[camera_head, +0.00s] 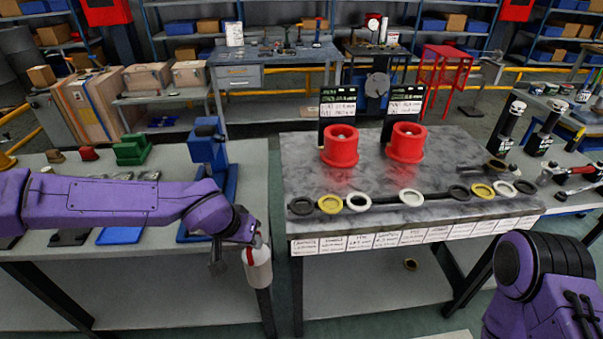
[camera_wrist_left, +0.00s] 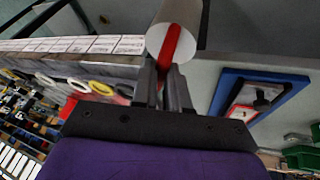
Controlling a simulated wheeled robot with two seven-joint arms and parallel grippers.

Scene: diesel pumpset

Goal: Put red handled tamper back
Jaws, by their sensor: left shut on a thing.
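My left gripper (camera_head: 247,246) is at the front right corner of the left bench. It is shut on a pale cylinder with a red strip, which I take to be the red handled tamper (camera_head: 258,270). The cylinder hangs below the gripper, by the gap between the two benches. In the left wrist view, the fingers (camera_wrist_left: 164,78) close at the red strip of the tamper (camera_wrist_left: 186,25). The fingers hide part of it. My right gripper is out of view; only part of my right arm shows at the lower right.
The left bench (camera_head: 250,180) holds a blue stand (camera_head: 210,150), a green block (camera_head: 133,149) and small pieces. The marble-topped bench (camera_head: 300,225) holds two red cylinders (camera_head: 341,147) (camera_head: 407,143) and a row of rings. A dark gap separates the benches.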

